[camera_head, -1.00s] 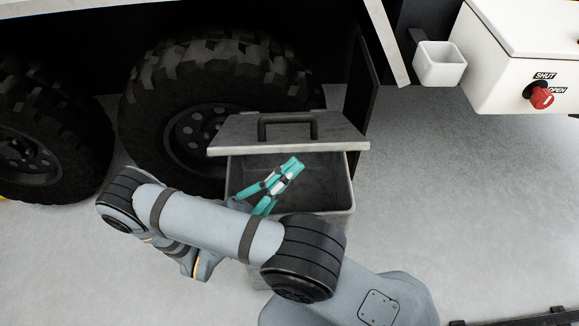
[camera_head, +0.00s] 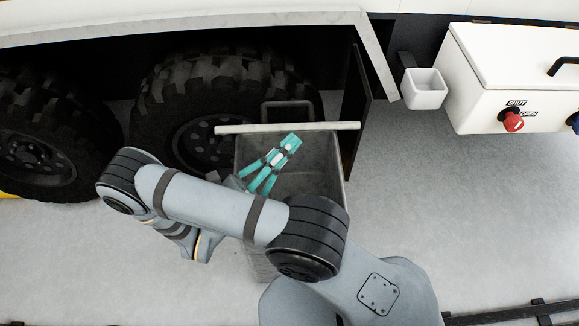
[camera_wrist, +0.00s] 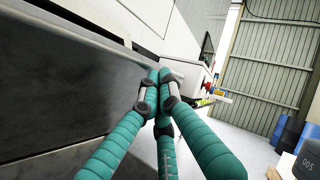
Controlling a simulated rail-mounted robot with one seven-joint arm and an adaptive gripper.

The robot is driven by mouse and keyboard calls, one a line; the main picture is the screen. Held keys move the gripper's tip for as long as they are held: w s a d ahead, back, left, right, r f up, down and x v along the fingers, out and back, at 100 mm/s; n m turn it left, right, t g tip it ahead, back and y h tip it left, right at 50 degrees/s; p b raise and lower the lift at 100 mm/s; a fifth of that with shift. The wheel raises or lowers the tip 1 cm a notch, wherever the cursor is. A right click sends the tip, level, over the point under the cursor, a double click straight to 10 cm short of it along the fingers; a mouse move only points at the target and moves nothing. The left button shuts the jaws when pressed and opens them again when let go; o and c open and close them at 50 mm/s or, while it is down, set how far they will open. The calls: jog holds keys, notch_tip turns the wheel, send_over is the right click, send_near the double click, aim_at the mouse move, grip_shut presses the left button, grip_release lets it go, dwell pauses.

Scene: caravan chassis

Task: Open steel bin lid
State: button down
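The grey steel bin (camera_head: 325,168) stands beside the wheels in the head view, its dark inside showing. Its lid (camera_head: 330,128) is raised and seen nearly edge-on at the bin's far side. The dark lid handle (camera_head: 288,105) shows behind that edge. My gripper (camera_head: 289,141) has teal-wrapped fingers and is over the bin opening, its tips just in front of the lid edge. In the wrist view my gripper's fingertips (camera_wrist: 160,77) meet, with nothing visible between them. A dark grey panel lies left of them, probably the lid's underside. I cannot tell whether they touch it.
Large black tyres (camera_head: 215,100) stand behind and left of the bin. The caravan's underside edge (camera_head: 200,29) runs above. A white box (camera_head: 500,80) with a red knob (camera_head: 512,121) and a small white cup holder (camera_head: 424,90) are at the right. The floor (camera_head: 440,210) at right is clear.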

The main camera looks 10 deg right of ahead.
aim_at(287, 106)
jog(key=w+r+n+y+p, duration=0.1)
jog(key=w+r+p, duration=0.1)
jog(key=p, duration=0.1)
jog(key=w+r+n+y+p, duration=0.1)
jog(key=w+r+p, duration=0.1)
jog(key=w+p, duration=0.1)
jog(key=w+d+r+n+y+p, duration=0.1)
jog(key=w+r+n+p, duration=0.1)
jog(key=r+p, duration=0.1)
jog(key=shift+w+p, duration=0.3)
jog(key=shift+w, duration=0.1)
jog(key=shift+w+r+n+y+p, duration=0.15)
jog(key=shift+w+n+y+p, duration=0.3)
jog(key=shift+w+p, duration=0.4)
jog(key=shift+w, duration=0.1)
jog(key=shift+s+a+f, duration=0.1)
jog(key=shift+s+f, duration=0.1)
jog(key=shift+s, duration=0.25)
jog(key=s, duration=0.1)
jog(key=s+f, duration=0.1)
jog(key=s, duration=0.1)
jog(key=shift+s+a+b, duration=0.1)
jog(key=shift+a+b, duration=0.05)
jog(key=shift+b, duration=0.2)
jog(key=b+v, duration=0.2)
jog(key=v, duration=0.7)
jog(key=shift+a+b, duration=0.35)
jog(key=shift+d+f, duration=0.1)
